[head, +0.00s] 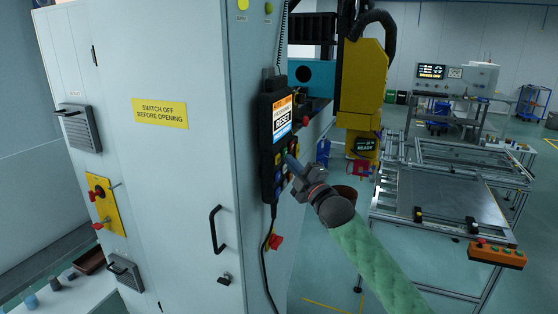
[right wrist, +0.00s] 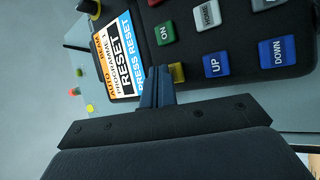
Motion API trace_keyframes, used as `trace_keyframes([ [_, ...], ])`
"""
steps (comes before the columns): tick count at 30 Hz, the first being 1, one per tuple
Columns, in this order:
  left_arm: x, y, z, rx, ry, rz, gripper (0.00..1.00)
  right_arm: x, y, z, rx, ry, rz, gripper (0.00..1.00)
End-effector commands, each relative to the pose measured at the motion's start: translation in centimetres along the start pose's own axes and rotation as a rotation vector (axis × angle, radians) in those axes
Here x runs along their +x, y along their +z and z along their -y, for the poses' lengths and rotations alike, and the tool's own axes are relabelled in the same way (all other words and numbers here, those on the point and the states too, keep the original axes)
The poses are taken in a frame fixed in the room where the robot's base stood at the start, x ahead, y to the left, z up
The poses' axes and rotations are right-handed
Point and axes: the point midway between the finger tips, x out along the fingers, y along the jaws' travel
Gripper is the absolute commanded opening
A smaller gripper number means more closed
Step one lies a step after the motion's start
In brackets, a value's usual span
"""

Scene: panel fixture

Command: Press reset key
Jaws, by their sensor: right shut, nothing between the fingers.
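The black pendant (head: 266,150) hangs on the side of the grey cabinet. Its screen (head: 282,117) reads RESET, and in the right wrist view the screen (right wrist: 120,58) also shows "PRESS RESET". My right gripper (head: 290,161) is shut and empty, its fingertips at the pendant's keypad just below the screen. In the right wrist view the fingertips (right wrist: 156,76) lie beside a yellow key (right wrist: 177,72), which they partly hide; its label is unreadable. I cannot tell whether they touch it. Keys marked UP (right wrist: 213,64) and DOWN (right wrist: 277,52) are nearby. My left gripper is not in view.
A green key (right wrist: 166,34) and a grey HOME key (right wrist: 207,15) are close to the fingertips. The cabinet (head: 180,170) has a handle and a yellow warning sign (head: 160,113). A yellow robot arm (head: 361,85) and a metal frame table (head: 450,195) stand to the right.

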Motion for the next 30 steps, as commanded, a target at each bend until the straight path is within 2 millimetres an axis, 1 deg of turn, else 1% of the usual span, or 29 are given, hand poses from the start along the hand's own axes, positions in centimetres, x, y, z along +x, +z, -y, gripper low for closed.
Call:
trace_keyframes([
  [17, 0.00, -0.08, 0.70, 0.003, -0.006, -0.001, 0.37, 0.00, 0.00, 0.00, 0.000, 0.000, 0.000, 0.00],
  [30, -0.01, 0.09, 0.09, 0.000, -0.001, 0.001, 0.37, 0.00, 0.00, 0.00, 0.000, 0.000, 0.000, 0.00],
])
